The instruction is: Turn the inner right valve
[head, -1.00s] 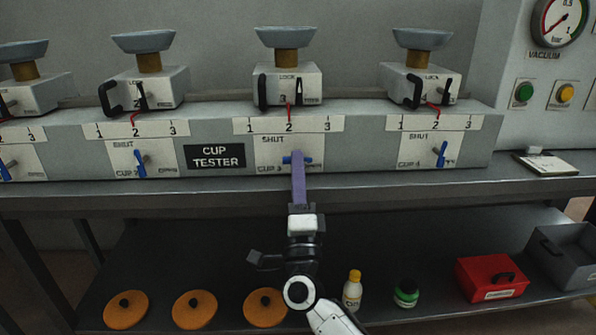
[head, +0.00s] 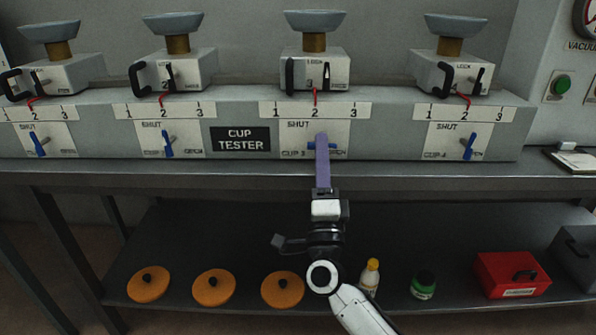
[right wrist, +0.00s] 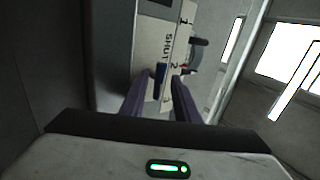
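The inner right valve is a blue handle (head: 311,146) on the cup 3 panel (head: 300,131), third from the left. It lies horizontal, with its ends showing on both sides of my right gripper (head: 321,138). The right gripper's purple fingers are in front of the handle and overlap its middle in the head view. In the right wrist view the fingers (right wrist: 160,92) stand apart, with the blue handle (right wrist: 160,78) in the gap between their tips. Contact is not clear. My left gripper is not in view.
Other blue valve handles (head: 167,143), (head: 468,147) stand nearly upright or tilted on neighbouring panels. Lock boxes with cups (head: 316,68) sit above. The lower shelf holds orange discs (head: 213,288), a yellow-capped bottle (head: 369,276), a green jar (head: 423,285) and a red box (head: 511,275).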

